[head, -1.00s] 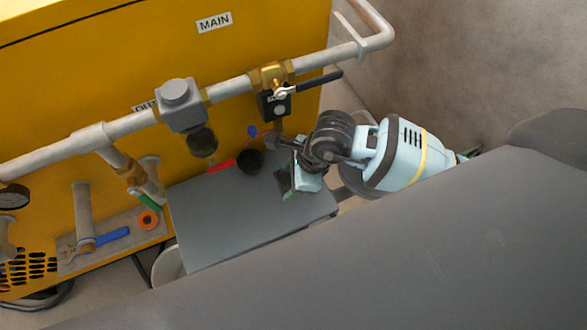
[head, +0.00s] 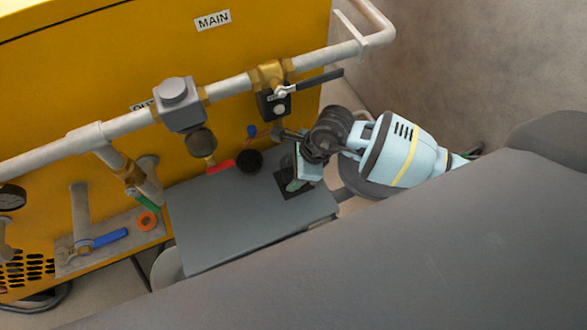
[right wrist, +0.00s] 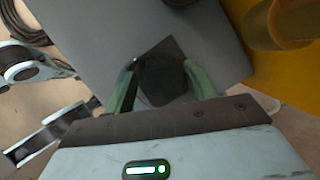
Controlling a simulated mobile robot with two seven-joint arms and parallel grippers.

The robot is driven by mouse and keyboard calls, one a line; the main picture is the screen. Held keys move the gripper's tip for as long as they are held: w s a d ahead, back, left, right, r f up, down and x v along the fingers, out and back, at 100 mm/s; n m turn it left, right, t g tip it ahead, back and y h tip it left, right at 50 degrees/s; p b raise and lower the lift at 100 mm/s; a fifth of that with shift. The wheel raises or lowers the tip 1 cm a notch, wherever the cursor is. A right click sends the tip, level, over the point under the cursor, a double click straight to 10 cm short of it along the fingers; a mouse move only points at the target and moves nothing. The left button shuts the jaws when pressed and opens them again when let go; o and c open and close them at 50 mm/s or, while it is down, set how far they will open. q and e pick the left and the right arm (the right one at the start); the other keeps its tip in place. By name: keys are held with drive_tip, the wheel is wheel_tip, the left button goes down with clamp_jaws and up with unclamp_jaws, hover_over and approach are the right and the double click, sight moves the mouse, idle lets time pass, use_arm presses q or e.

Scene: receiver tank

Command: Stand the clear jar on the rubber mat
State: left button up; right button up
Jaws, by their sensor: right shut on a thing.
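The rubber mat (head: 287,189) is a small black square on the right end of the grey tabletop (head: 225,225). It also shows in the right wrist view (right wrist: 160,50). My right gripper (head: 297,178) points down over the mat. In the right wrist view its two green fingers (right wrist: 160,88) stand on either side of a dark-looking round shape, which I take to be the clear jar (right wrist: 163,78), with the mat behind it. The jar appears upright; whether its base touches the mat I cannot tell. My left gripper is not in view.
A black round object (head: 249,161) and a red-handled tool (head: 220,167) lie on the tabletop's back edge. The yellow cabinet (head: 90,70) with a pipe and valve (head: 272,78) stands behind. The tabletop's middle and left are clear.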

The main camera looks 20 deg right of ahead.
drive_tip(key=shift+f, duration=0.1)
drive_tip(key=o, duration=1)
drive_tip(key=p+v, duration=0.1)
drive_tip(key=v, duration=1.1)
